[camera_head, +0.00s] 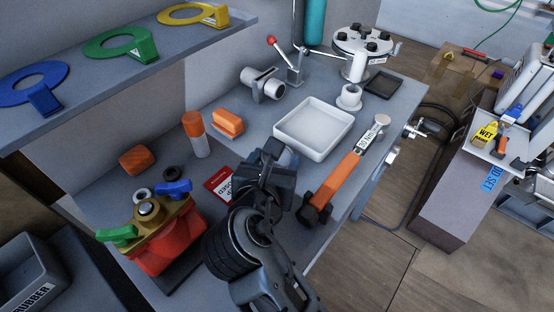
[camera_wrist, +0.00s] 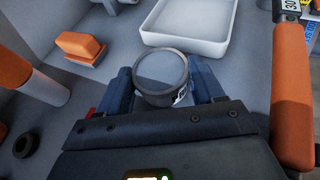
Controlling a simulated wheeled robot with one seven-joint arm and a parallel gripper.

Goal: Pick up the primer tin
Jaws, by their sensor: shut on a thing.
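The primer tin (camera_wrist: 160,72) is a small round tin with a grey lid, a dark rim and a partly visible label. It sits between the two blue-grey fingers of my gripper (camera_wrist: 161,86) in the wrist view, with a finger against each side. My gripper is shut on it. In the head view my gripper (camera_head: 276,164) is over the bench, just in front of the white tray, and the tin is mostly hidden by the fingers. I cannot tell whether the tin touches the bench.
The white tray (camera_head: 314,127) lies just behind my gripper. An orange-handled tool (camera_head: 336,186) is close on the right. A red card (camera_head: 220,184), an orange-topped cylinder (camera_head: 196,135) and a red valve body (camera_head: 170,245) with coloured handles are on the left.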

